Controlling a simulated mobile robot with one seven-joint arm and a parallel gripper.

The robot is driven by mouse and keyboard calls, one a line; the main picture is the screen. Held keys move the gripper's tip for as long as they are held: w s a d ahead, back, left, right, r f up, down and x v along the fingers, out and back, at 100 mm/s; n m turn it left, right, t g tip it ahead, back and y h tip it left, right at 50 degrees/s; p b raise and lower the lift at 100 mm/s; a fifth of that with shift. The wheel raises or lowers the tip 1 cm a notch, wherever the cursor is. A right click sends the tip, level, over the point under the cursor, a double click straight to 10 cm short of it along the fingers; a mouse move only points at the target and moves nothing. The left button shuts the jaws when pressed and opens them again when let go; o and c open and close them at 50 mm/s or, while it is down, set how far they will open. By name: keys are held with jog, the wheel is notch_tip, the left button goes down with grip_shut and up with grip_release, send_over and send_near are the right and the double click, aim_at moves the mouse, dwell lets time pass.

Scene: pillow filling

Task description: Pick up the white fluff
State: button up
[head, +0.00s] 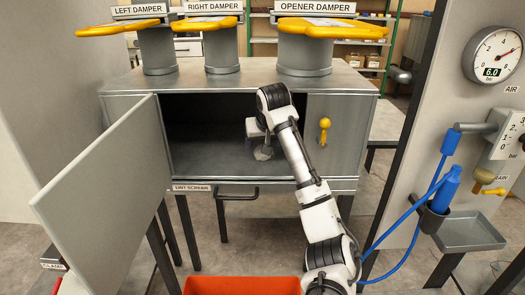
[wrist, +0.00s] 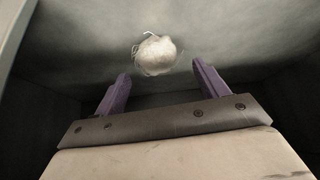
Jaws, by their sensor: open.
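The white fluff (wrist: 155,55) is a small pale clump on the grey floor inside the metal cabinet. In the wrist view it lies just beyond and between my two purple fingertips. My gripper (wrist: 161,76) is open, with nothing between its fingers.
The cabinet door (head: 105,190) stands swung open at the left. A closed right door has a yellow handle (head: 324,130). Yellow dampers (head: 330,28) sit on top. A lint screen drawer handle (head: 237,196) is below the opening. An orange bin (head: 242,286) stands in front.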

jog(key=shift+p+x, duration=1.3)
jog(key=shift+x, duration=1.5)
jog(key=shift+s+d+f, duration=0.1)
jog(key=shift+s+d, duration=0.05)
jog(key=shift+c, duration=0.3)
jog(key=c, duration=1)
jog(key=shift+r+b, duration=0.2)
jog(key=shift+b, duration=0.4)
jog(key=shift+c, duration=0.2)
